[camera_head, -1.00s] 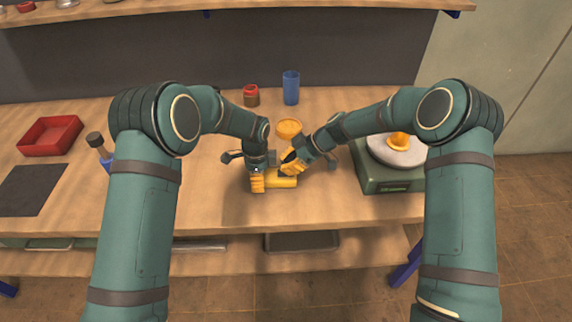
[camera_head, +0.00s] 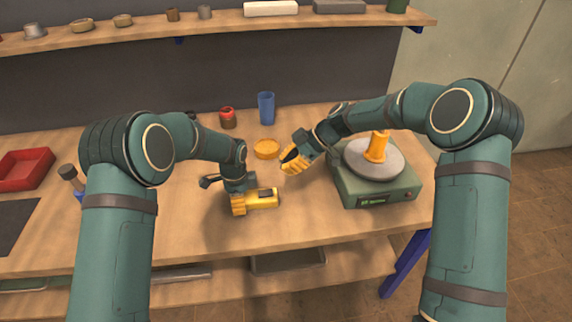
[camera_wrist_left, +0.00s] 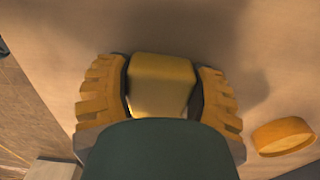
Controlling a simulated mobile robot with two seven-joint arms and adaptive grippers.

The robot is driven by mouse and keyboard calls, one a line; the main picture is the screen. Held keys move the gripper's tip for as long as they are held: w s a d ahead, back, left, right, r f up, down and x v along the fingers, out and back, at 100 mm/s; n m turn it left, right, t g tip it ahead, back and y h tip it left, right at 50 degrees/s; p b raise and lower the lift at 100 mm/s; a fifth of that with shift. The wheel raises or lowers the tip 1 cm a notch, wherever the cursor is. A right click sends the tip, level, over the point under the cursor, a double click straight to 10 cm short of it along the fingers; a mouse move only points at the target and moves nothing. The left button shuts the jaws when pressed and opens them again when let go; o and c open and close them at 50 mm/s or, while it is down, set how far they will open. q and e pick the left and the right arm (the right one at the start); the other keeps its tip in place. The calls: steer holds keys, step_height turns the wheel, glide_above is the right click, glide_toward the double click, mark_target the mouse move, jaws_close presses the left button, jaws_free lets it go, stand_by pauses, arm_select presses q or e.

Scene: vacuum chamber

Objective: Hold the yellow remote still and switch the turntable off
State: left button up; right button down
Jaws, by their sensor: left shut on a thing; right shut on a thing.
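The yellow remote (camera_head: 256,200) lies low over the wooden table with a dark patch on its top. My left gripper (camera_head: 239,204) is shut on its left end. In the left wrist view the remote (camera_wrist_left: 162,82) shows between the two yellow fingers. My right gripper (camera_head: 289,160) is above the table, apart from the remote and left of the turntable. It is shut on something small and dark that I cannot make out.
A round yellow dish (camera_head: 266,149) is behind the remote, with a blue cup (camera_head: 266,108) and red-topped jar (camera_head: 228,118) farther back. A red tray (camera_head: 24,170) is at far left. The table's front middle is clear.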

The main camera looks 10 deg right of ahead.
arm_select(q)
steer(key=o, duration=1.4)
